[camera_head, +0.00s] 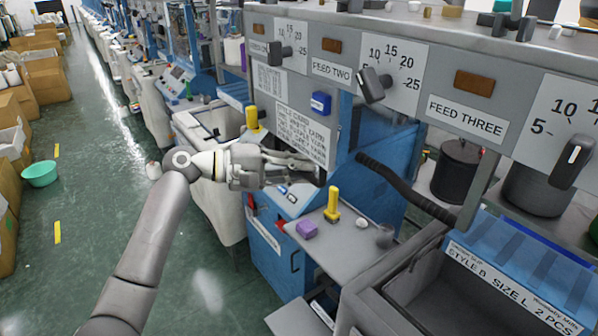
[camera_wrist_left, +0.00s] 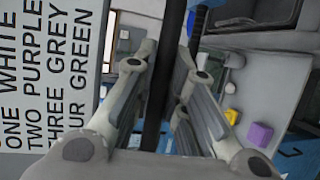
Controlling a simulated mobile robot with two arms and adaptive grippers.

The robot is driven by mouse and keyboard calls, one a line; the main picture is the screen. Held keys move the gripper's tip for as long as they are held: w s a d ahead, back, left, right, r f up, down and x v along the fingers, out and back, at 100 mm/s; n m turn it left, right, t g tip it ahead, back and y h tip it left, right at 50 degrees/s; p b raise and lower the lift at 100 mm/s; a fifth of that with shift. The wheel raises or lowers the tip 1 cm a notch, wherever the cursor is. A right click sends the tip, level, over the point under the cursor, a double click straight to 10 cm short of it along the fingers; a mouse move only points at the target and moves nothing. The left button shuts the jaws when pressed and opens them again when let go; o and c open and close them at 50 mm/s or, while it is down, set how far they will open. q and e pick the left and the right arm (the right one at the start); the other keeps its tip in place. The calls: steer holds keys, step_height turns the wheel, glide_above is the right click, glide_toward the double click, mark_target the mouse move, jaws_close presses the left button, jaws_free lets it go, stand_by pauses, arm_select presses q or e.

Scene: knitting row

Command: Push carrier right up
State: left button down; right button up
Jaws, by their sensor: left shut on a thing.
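My left gripper (camera_head: 316,170) reaches in from the left to the front of the knitting machine, just below the white text card (camera_head: 303,134). In the left wrist view its two fingers stand on either side of a dark straight bar (camera_wrist_left: 157,90), and the gripper is shut on it. The bar's ends are not clear, and I cannot tell whether it is the carrier or a part of it. A black ribbed rod (camera_head: 405,187) slopes down to the right of the gripper; its dark end also shows in the left wrist view (camera_wrist_left: 199,24). My right gripper is out of view.
Below the gripper, a grey shelf (camera_head: 318,258) holds a yellow peg (camera_head: 332,205) and a purple block (camera_head: 306,229). The feed panel with dials (camera_head: 372,84) overhangs above. A grey bin (camera_head: 402,270) stands at lower right. The green aisle floor (camera_head: 100,185) is mostly open on the left.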

arm_select(q)
steer(key=shift+r, duration=0.45)
steer(key=c, duration=1.5)
jaws_free()
steer(key=shift+w, duration=0.1)
steer(key=shift+o, duration=0.2)
steer(key=shift+a+f, duration=0.1)
steer(key=v, duration=1.2)
steer(key=shift+f, duration=0.2)
